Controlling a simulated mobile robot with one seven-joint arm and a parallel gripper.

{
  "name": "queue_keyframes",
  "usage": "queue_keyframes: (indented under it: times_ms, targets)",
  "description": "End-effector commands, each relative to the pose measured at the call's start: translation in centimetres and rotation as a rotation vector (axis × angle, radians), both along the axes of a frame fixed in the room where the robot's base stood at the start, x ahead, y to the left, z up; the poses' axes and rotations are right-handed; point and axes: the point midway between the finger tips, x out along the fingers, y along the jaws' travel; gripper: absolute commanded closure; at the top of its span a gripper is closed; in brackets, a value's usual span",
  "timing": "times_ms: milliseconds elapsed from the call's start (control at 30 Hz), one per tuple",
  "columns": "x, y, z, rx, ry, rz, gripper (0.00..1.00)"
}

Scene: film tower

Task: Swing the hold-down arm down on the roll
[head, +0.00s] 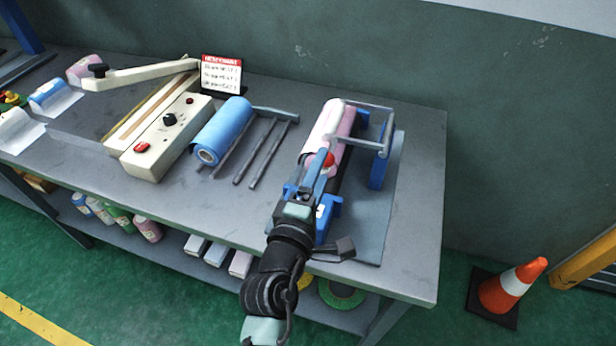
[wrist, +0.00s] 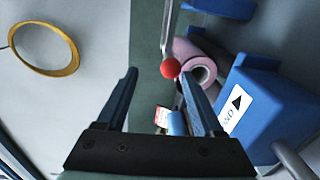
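The blue film stand (head: 379,171) is at the right of the bench and holds a pink roll (head: 346,124) with pale film beside it. The grey hold-down arm (head: 368,106) stands raised above the roll, and its red ball knob (head: 328,158) is at my gripper (head: 320,164). In the wrist view the knob (wrist: 170,68) sits on the end of a grey rod (wrist: 169,28), at my fingertips and nearer the right one. My gripper (wrist: 158,76) is open. I cannot tell whether a finger touches the knob. The pink roll's end (wrist: 203,72) shows behind it.
A blue roll (head: 222,128) on a rack with grey rods lies left of the stand. A cream sealer (head: 165,140) with a long lever and a red-topped sign (head: 221,73) stand farther left. The bench's right front (head: 415,240) is clear. An orange cone (head: 512,285) stands on the floor.

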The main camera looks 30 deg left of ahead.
Motion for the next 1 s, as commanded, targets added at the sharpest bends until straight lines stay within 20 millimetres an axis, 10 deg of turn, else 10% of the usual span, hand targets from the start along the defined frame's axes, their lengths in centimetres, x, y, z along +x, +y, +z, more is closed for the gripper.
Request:
queue_keyframes:
  times_ms: [400,1000]
  targets:
    - [-6.4,-1.8,0.0,-0.001,0.003,0.001,0.31]
    - [-7.0,-2.0,0.2,-0.001,0.003,0.000,0.31]
